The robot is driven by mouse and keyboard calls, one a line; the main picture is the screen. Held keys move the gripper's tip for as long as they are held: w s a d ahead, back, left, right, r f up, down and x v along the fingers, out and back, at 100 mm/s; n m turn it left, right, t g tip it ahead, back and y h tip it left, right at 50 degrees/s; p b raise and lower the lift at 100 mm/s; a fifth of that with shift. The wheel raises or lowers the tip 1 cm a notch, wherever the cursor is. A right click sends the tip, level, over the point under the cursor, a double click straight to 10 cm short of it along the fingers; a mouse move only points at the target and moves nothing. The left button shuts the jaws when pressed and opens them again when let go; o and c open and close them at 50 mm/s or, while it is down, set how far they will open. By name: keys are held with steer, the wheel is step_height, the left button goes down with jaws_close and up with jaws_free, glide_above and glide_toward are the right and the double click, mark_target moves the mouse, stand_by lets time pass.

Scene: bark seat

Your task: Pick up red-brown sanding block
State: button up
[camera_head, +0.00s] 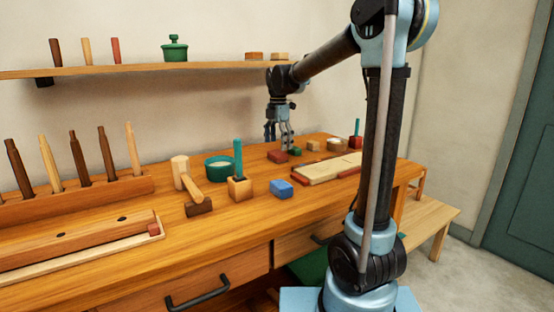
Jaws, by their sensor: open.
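A red-brown block (277,156), which looks like the sanding block, lies on the wooden workbench (225,242) toward its back. My gripper (279,144) points down over or just behind this block, with its fingers open and apart. Nothing shows between the fingers. I cannot tell whether the fingertips touch the block. A small dark green block (295,152) sits right beside the red-brown one.
A blue block (281,188), a wooden block with a teal tool (239,187), a mallet (187,178) and a green bowl (219,167) stand in front and left. A pale board (328,168) with red-brown pieces lies right. A shelf (150,69) hangs above.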

mark_target(277, 152)
steer(key=shift+a+f, duration=0.15)
steer(key=shift+f, duration=2.15)
steer(key=shift+c, duration=0.6)
steer(key=c, duration=1.1)
